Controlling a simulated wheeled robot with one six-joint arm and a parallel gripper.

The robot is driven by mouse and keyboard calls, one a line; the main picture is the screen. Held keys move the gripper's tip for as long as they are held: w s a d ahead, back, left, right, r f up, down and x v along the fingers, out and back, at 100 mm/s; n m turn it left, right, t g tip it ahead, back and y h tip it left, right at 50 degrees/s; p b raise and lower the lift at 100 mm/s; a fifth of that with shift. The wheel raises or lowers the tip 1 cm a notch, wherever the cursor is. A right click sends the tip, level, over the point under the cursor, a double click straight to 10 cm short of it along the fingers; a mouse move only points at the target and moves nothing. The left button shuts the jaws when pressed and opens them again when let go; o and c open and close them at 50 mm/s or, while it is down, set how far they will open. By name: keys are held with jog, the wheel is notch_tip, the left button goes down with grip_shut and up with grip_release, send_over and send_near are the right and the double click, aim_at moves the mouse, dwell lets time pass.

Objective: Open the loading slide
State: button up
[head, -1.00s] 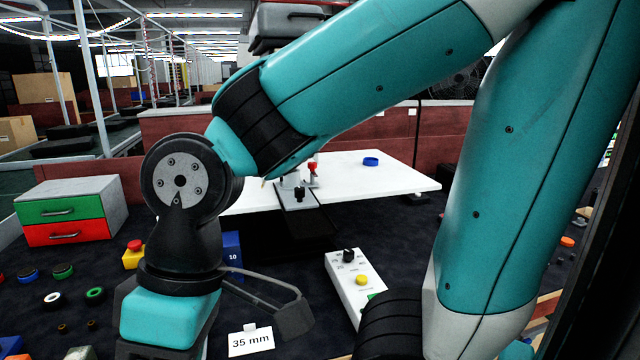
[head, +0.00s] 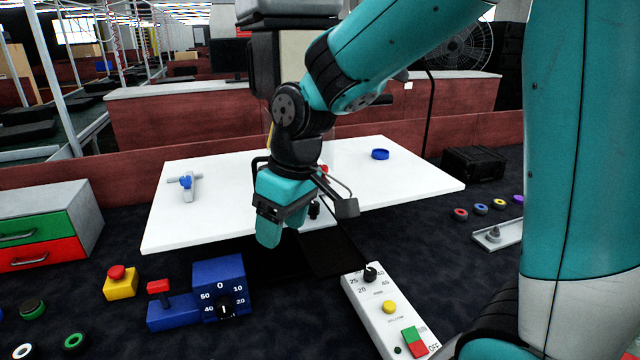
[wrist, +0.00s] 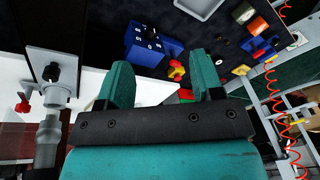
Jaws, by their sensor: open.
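A grey plate with a black knob, which looks like the loading slide, shows at the left of the wrist view (wrist: 50,72), with a red knob (wrist: 22,105) beside it. In the head view its black knob (head: 314,210) is partly hidden behind my wrist, at the near edge of the white table (head: 215,215). My gripper (head: 275,232) points down near that edge, just left of the knob. Its teal fingers are apart and empty in the wrist view (wrist: 162,82). I see no contact with the knob; whether the slide is open is unclear.
A blue dial box (head: 220,290) and a yellow box with a red button (head: 120,282) stand at front left. A white control box (head: 390,315) stands at front right. A drawer cabinet (head: 85,215) is at the left.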

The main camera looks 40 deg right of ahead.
jog(key=w+d+m+h+p, duration=0.15)
jog(key=w+d+p, duration=0.25)
jog(key=w+d, duration=0.6)
jog(key=n+g, duration=0.1)
jog(key=n, duration=0.1)
send_over(313, 203)
jog(key=shift+h, duration=0.25)
jog(key=f, duration=0.5)
jog(key=shift+s+f, duration=0.2)
jog(key=shift+f, duration=0.1)
jog(key=shift+w+f, duration=0.15)
jog(key=shift+f, duration=0.15)
jog(key=shift+f+p, duration=1.55)
jog(key=shift+f, duration=1.95)
jog(key=shift+c, duration=0.4)
grip_shut()
